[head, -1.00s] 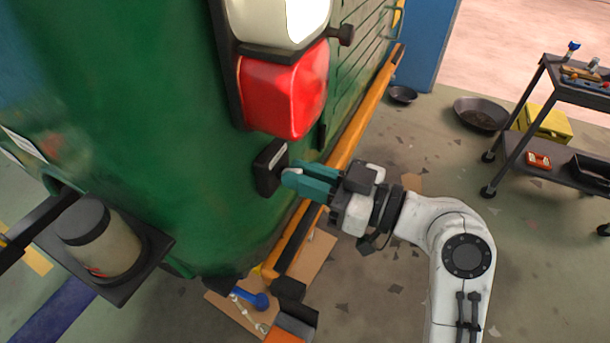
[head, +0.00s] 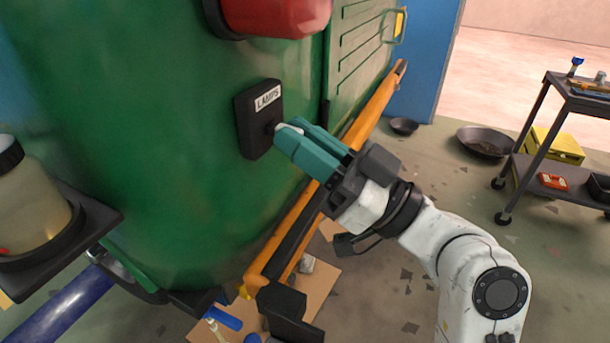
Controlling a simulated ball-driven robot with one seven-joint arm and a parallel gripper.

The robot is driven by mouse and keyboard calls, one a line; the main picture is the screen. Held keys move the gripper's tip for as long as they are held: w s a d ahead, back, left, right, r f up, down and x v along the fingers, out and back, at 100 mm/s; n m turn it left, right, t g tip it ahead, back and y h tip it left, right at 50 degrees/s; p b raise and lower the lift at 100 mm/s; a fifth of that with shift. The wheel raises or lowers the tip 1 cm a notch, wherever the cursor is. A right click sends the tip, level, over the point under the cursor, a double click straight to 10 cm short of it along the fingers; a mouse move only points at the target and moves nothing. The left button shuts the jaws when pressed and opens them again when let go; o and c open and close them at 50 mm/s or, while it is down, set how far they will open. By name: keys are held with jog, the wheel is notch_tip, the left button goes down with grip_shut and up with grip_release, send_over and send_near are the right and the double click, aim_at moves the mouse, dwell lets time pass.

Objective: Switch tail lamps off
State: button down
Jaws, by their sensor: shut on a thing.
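The black lamp switch box (head: 246,125) with a white label reading "LAMPS" is fixed to the green rickshaw body (head: 170,170). A light-tipped lever (head: 287,129) sticks out from its right side. My gripper (head: 286,137) has teal fingers, which are shut on this lever at the box. The fingers hide most of the lever, so its exact position cannot be told. The red tail lamp (head: 275,15) is above the switch, cut off by the top edge; whether it is lit is not clear.
A jar (head: 30,205) stands in a black holder at the left. An orange bumper bar (head: 375,110) runs along the body behind my gripper. A tool cart (head: 575,104), a yellow box (head: 555,146) and dark pans (head: 484,141) stand at the right. The floor between is open.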

jog(key=y+b, duration=0.1)
jog(key=b, duration=0.3)
jog(key=f+y+b, duration=0.1)
jog(key=b, duration=0.3)
jog(key=shift+a+f+t+b, duration=0.15)
jog(key=shift+f+t+b, duration=0.15)
jog(key=shift+t+b, duration=0.1)
jog(key=shift+w+a+r+y+b, duration=0.15)
jog(key=shift+y+b, duration=0.55)
jog(key=shift+b, duration=0.7)
jog(key=c, duration=1.1)
grip_release()
jog(key=b+v, duration=0.2)
jog(key=v, duration=0.9)
